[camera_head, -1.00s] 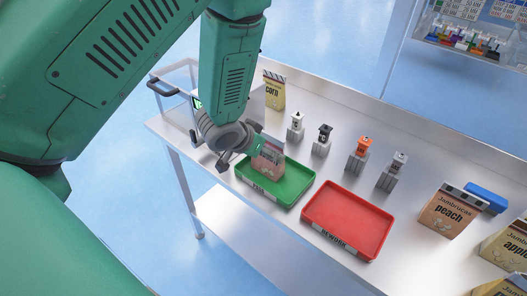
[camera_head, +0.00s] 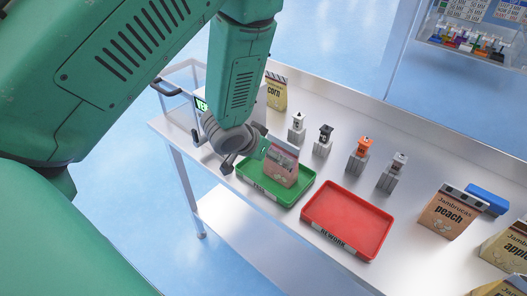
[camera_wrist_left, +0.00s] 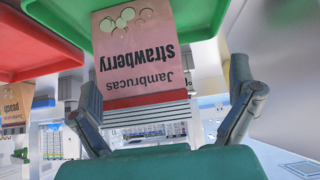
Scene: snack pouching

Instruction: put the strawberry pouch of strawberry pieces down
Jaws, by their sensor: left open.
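The strawberry pouch (camera_head: 281,166) is pink with a striped top edge and stands in the green tray (camera_head: 296,200). It also shows in the left wrist view (camera_wrist_left: 142,75), upside down, with the words "Jambrucas strawberry" readable. My left gripper (camera_head: 246,155) is at the pouch's left side. In the left wrist view its two fingers (camera_wrist_left: 165,120) are spread apart, one on either side of the pouch's striped top edge, with a clear gap on the right. My right gripper is not in view.
A red tray (camera_head: 347,220) marked REWORK lies right of the green one. A corn pouch (camera_head: 276,93) stands behind. Several small stamp-like blocks, one orange (camera_head: 362,145), stand in a row. A peach pouch (camera_head: 452,211), a blue block (camera_head: 487,197) and an apple pouch (camera_head: 508,246) are at the right.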

